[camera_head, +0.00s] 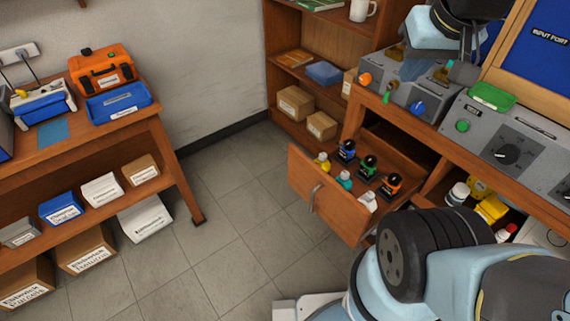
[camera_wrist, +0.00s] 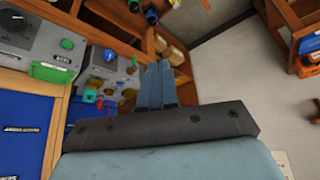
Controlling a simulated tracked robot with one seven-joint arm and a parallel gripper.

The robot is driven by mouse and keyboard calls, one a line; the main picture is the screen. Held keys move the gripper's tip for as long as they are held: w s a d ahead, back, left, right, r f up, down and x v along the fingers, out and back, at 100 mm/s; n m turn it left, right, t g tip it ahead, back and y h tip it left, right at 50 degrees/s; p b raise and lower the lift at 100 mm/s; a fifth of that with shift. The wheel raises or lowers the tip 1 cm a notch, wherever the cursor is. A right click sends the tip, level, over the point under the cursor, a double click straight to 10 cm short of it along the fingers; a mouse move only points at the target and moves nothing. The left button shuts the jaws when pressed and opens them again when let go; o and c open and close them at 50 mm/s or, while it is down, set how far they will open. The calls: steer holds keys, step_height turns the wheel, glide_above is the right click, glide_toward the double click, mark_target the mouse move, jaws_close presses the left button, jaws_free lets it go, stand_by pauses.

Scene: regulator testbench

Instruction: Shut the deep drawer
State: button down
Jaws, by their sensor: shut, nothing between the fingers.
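The deep drawer (camera_head: 335,210) is pulled well out of the wooden bench on the right in the head view. Its front carries a vertical metal handle (camera_head: 314,198). Several small bottles with coloured caps stand inside, including a blue-capped bottle (camera_head: 346,150). Part of the drawer's contents shows at the top of the wrist view, cut off by the edge. My gripper (camera_wrist: 160,68) is shut and empty in the wrist view, its two blue fingers side by side. It is up over the bench top, apart from the drawer. In the head view its fingertips are hard to make out.
Grey regulator units (camera_head: 510,145) with knobs and a green tray (camera_head: 491,96) crowd the bench top. A bookcase (camera_head: 285,85) with boxes stands behind the drawer. A side table (camera_head: 145,105) stands left. Tiled floor (camera_head: 235,215) is clear in front of the drawer.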

steer(key=w+a+f+n+g+h, duration=0.3)
steer(key=w+a+f+n+g, duration=0.15)
steer(key=w+a+f, duration=0.4)
steer(key=w+a+f+n+g+h, duration=0.3)
steer(key=w+a+f+n, duration=0.25)
steer(key=f, duration=0.55)
steer(key=s+a+f+n+t+h, duration=0.1)
steer(key=a+f+n+t+h, duration=0.2)
steer(key=a+f+n+h, duration=0.65)
steer(key=n+t, duration=0.5)
steer(key=t, duration=0.4)
glide_toward(295, 174)
steer(key=shift+y, duration=0.25)
steer(key=x, duration=0.6)
steer(key=shift+w+d+r, duration=0.1)
steer(key=shift+d+r, duration=0.2)
steer(key=shift+d, duration=0.1)
